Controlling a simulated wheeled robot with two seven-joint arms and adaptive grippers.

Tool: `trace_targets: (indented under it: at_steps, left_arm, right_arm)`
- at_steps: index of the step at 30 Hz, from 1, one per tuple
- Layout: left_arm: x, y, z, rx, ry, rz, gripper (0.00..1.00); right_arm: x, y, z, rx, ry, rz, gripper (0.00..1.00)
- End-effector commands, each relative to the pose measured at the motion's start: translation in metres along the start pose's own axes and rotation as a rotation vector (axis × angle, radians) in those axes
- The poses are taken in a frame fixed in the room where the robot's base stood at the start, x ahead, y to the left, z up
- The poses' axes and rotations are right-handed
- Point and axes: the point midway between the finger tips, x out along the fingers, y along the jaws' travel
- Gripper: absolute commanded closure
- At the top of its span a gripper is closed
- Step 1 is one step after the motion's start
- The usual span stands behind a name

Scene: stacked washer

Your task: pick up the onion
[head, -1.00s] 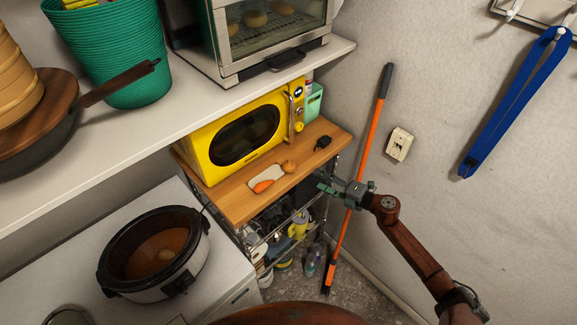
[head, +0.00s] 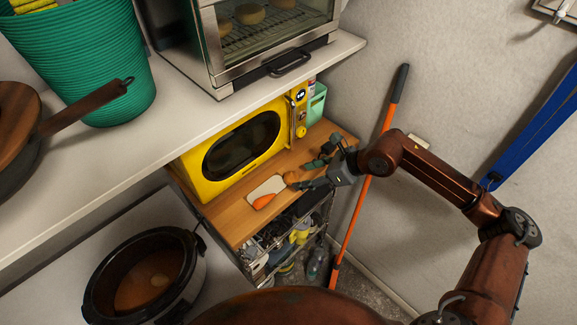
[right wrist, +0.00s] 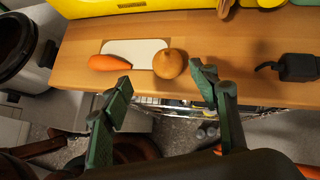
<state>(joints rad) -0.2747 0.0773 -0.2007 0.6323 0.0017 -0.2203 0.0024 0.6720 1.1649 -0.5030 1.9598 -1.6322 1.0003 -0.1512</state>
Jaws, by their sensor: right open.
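The round tan onion (head: 291,177) sits on the wooden shelf top in front of the yellow microwave, at the right end of a small white board (head: 272,184). In the right wrist view the onion (right wrist: 168,64) is whole and unobstructed. My right gripper (head: 306,174) is open and empty, just to the right of the onion in the head view. In the right wrist view its two fingers (right wrist: 160,76) are spread, with the onion beyond and between their tips; no contact shows. My left gripper is not in view.
An orange carrot (head: 263,201) lies on the board, left of the onion. The yellow microwave (head: 225,160) stands behind. A dark small object (right wrist: 295,67) lies on the shelf to the right. An orange pole (head: 352,225) leans against the wall. A pot (head: 145,278) is at lower left.

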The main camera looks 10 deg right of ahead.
Motion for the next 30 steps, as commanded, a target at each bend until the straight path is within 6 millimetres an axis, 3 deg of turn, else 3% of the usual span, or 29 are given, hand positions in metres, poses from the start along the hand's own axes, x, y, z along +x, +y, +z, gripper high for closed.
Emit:
trace_targets:
  at_steps: [4, 12, 21, 30]
  left_arm:
    - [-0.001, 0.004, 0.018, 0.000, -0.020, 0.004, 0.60]
    - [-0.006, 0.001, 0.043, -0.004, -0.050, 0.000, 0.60]
    - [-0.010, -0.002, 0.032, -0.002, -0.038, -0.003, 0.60]
    - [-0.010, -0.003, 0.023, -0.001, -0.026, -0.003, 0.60]
  right_arm:
    - [0.001, 0.000, -0.003, -0.037, 0.019, -0.018, 0.45]
    - [0.029, -0.001, -0.002, -0.037, 0.018, -0.017, 0.45]
    - [0.069, -0.004, -0.002, -0.036, 0.018, -0.018, 0.45]
    - [0.075, -0.005, -0.003, -0.037, 0.018, -0.019, 0.45]
